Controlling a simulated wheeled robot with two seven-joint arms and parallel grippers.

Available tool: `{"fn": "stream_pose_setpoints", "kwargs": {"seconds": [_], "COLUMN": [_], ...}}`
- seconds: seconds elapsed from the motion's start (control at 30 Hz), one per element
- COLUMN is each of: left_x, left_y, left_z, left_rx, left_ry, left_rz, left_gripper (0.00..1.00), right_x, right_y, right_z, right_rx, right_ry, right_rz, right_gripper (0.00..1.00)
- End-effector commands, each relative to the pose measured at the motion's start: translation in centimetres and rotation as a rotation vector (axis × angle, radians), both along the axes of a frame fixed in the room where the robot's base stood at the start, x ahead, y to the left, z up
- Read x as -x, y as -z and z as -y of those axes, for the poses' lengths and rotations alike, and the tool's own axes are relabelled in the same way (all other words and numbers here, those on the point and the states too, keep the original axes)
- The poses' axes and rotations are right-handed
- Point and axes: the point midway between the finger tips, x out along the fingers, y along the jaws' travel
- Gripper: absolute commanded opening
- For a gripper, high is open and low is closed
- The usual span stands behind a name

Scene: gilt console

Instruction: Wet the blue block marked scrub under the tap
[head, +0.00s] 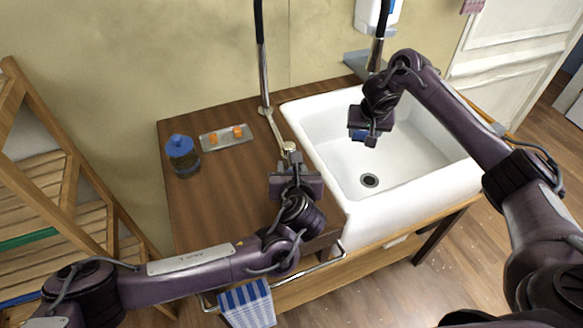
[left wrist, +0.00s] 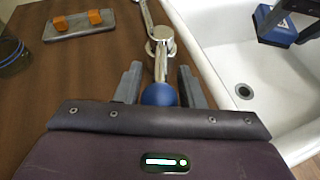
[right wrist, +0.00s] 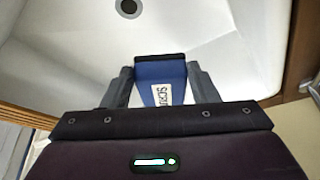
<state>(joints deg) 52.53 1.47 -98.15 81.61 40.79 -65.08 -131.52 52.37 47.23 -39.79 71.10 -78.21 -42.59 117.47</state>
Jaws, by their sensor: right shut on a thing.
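The blue block (right wrist: 158,72), with a white label whose visible letters start "SCR", is in my right gripper (head: 364,137), which is shut on it above the basin. It also shows at the upper right of the left wrist view (left wrist: 283,27). The tap's metal pipe (head: 263,75) rises beside the sink into a black hose; a metal nozzle (head: 376,54) hangs above the right wrist. No water shows. A metal lever with a blue ball end (left wrist: 159,94) lies between the fingers of my open left gripper (left wrist: 159,85); contact is unclear.
The white sink (head: 321,142) has a dark drain (head: 369,180). A striped towel (head: 247,303) hangs in front. A wooden shelf stands left.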

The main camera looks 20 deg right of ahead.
Motion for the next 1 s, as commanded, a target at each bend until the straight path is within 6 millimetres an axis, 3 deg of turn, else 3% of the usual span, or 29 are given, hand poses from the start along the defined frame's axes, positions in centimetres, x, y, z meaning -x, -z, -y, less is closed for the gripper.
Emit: {"fn": "stream_pose_setpoints", "kwargs": {"seconds": [0.23,0.7,1.0], "left_x": [0.9,8.8,10.8], "left_y": [-0.6,-3.9,-4.6], "left_z": [-0.1,-1.7,-2.3], "left_rx": [0.001,0.000,-0.001], "left_ry": [0.002,0.006,0.000], "left_rz": [0.004,0.004,0.000], "left_gripper": [0.35,0.35,0.35], "right_x": [0.0,0.0,0.0], "right_y": [0.0,0.0,0.0], "right_z": [0.0,0.0,0.0], "right_rx": [0.000,0.000,0.000], "right_ry": [0.000,0.000,0.000], "right_rz": [0.000,0.000,0.000], "right_gripper": [0.29,0.29,0.29]}}
